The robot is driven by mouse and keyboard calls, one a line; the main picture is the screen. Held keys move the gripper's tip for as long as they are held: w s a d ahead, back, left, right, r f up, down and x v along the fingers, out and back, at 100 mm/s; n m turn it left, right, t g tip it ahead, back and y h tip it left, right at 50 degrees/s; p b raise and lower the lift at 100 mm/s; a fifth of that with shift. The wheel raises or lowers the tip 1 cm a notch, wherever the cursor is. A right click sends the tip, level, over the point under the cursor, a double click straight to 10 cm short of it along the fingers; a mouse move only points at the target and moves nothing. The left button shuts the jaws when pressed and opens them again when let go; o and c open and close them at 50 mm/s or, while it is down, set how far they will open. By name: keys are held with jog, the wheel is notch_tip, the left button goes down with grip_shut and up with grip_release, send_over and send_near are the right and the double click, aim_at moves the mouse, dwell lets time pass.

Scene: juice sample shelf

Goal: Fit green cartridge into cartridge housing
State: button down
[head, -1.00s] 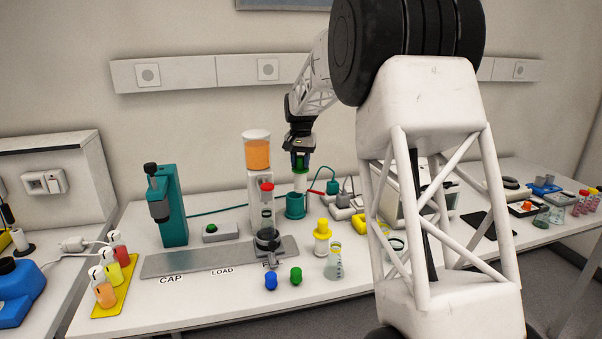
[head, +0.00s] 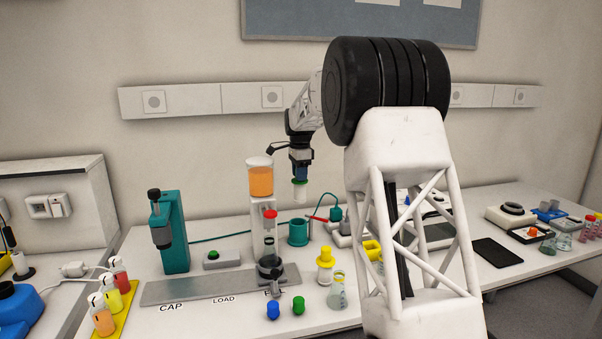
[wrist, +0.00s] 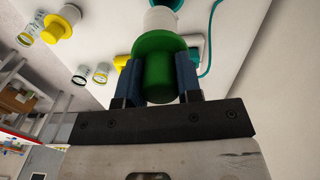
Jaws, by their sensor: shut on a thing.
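The green cartridge (head: 300,194), a white cylinder with a green cap, hangs upright from my gripper (head: 300,176). My gripper is shut on the green cap, which fills the space between the blue fingers in the wrist view (wrist: 160,70). The white body points away from the wrist there. An open teal round cup (head: 299,234) stands on the bench below the cartridge, apart from it. It may be the cartridge housing; no label shows. A bit of teal also shows past the cartridge in the wrist view.
A dispenser with an orange-filled tank (head: 261,181) stands close left of the cartridge. A yellow-topped white piece (head: 325,264) and a flask (head: 337,292) stand in front. Blue (head: 273,310) and green (head: 298,305) caps lie at the bench front. A teal press (head: 173,235) stands left.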

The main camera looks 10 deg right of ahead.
aim_at(298, 192)
jog(key=shift+w+a+f+m, duration=0.1)
jog(key=shift+w+f+m, duration=0.25)
jog(key=shift+f+m, duration=0.55)
jog(key=shift+w+a+f+m, duration=0.1)
jog(key=shift+w+f+m, duration=0.2)
jog(key=shift+f+m, duration=0.6)
jog(key=shift+f, duration=2.15)
notch_tip(298, 192, down, 6)
jog(key=shift+f, duration=0.15)
dwell(3.6)
